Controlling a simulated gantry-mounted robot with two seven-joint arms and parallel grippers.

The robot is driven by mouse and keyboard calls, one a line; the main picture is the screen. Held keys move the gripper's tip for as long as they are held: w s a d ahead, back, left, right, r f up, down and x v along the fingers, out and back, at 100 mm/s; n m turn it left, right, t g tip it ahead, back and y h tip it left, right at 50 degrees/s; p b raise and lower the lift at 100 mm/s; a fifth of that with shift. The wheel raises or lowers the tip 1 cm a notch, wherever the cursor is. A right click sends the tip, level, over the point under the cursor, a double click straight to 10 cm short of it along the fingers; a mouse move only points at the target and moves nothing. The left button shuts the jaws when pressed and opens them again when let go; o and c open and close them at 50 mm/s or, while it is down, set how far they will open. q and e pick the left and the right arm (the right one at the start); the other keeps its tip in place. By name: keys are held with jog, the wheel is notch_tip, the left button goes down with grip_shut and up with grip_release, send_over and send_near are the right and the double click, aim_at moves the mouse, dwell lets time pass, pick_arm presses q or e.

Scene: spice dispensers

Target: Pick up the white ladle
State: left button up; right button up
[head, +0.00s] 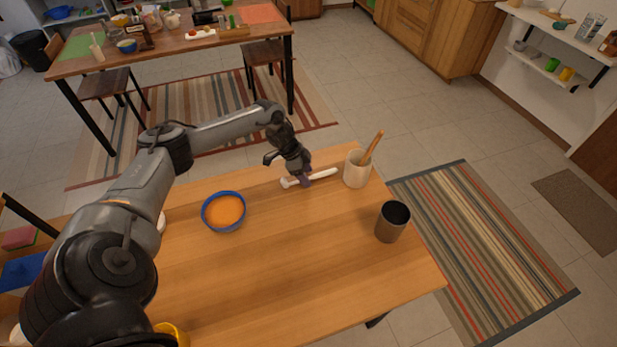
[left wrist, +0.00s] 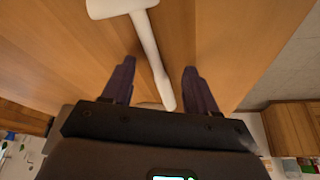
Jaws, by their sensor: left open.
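The white ladle (head: 325,174) lies flat near the far edge of the wooden table (head: 290,270). My left gripper (head: 304,180) is over it, with its fingers pointing down. In the left wrist view the ladle (left wrist: 146,45) shows its broad end at the top and its handle running down between the fingers. There my left gripper (left wrist: 158,68) is open, with one dark purple finger on each side of the handle and gaps between. I cannot tell how far the fingertips are above the table. My right gripper is not in view.
A white crock (head: 356,172) with a wooden utensil stands just right of the ladle. A dark cup (head: 392,222) stands near the right edge. A blue bowl (head: 224,212) with orange contents sits left. The middle of the table is clear.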

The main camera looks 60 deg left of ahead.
pick_arm(q)
grip_shut()
dwell(0.3)
jog(key=shift+r, duration=0.15)
